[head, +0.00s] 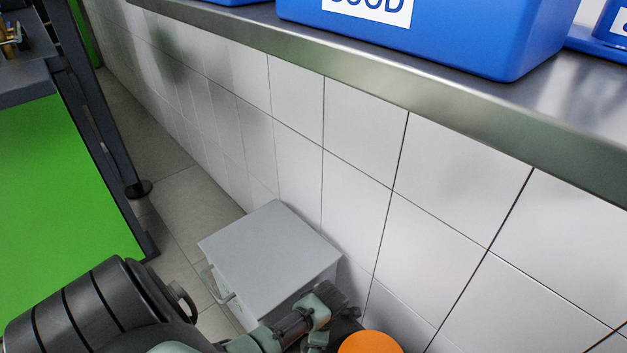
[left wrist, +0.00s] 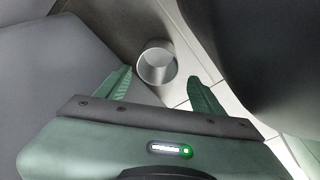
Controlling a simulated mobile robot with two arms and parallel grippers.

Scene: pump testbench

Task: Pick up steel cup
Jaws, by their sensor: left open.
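The steel cup (left wrist: 157,63) shows in the left wrist view as a grey, shiny cylinder with its round open mouth toward the camera. It lies just past and between the fingertips of my left gripper (left wrist: 159,76). The two green fingers are open, one on each side of the cup. I cannot tell whether they touch it. No cup shows in the head view. There, parts of my own arm fill the bottom edge, and the fingers cannot be made out clearly. My right gripper is not seen.
In the head view, a steel shelf (head: 300,48) with a blue bin (head: 450,35) labelled GOOD runs along the white tiled wall. A grey box with handles (head: 270,245) stands below. A bench with a green panel (head: 60,190) is at the left. Bare floor shows between them.

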